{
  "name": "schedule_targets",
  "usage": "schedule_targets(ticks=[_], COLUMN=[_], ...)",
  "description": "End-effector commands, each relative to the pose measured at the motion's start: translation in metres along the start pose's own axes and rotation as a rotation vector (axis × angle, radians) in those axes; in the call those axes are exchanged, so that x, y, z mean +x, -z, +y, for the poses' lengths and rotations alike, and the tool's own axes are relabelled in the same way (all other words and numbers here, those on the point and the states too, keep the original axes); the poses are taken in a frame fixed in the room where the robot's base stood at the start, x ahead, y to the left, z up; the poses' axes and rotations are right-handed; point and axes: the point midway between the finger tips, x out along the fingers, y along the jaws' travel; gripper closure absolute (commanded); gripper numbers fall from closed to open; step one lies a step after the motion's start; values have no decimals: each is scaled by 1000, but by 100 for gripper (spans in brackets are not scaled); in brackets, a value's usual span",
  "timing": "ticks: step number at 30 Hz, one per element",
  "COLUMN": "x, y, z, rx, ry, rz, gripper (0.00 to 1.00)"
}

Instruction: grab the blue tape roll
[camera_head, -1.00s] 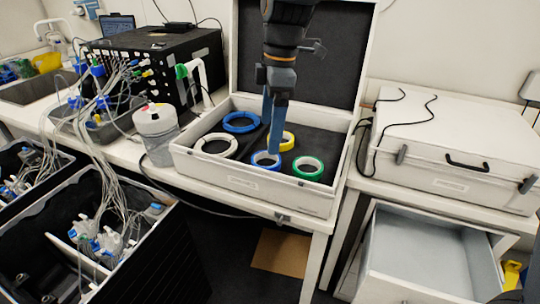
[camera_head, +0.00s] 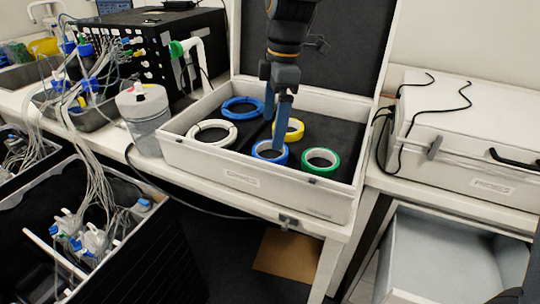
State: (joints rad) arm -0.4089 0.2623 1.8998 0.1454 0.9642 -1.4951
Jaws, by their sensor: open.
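A blue tape roll with a pale inner core (camera_head: 268,160) lies flat in the open white case (camera_head: 245,181), near the middle of its front wall. My gripper (camera_head: 275,134) points down into the case with its fingers apart and nothing between them. One finger's lower end overlaps the back part of the roll in this view. I cannot tell whether it touches the roll or is above it. Part of the roll's far rim is hidden behind that finger.
A green roll (camera_head: 320,168), a yellow roll (camera_head: 295,130), a larger blue ring (camera_head: 241,115) and a white ring (camera_head: 212,143) lie around it. The raised lid (camera_head: 345,60) stands behind. A clear jar (camera_head: 144,125) is left; a closed case (camera_head: 470,130) is right.

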Motion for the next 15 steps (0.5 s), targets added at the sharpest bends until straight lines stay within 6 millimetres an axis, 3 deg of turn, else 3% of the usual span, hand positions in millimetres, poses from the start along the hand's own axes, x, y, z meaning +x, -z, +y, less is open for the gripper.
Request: schedule_targets(ticks=[15], x=[61], y=[-1], z=[-3], rx=[-1], ry=[5], rz=[-1], gripper=[8])
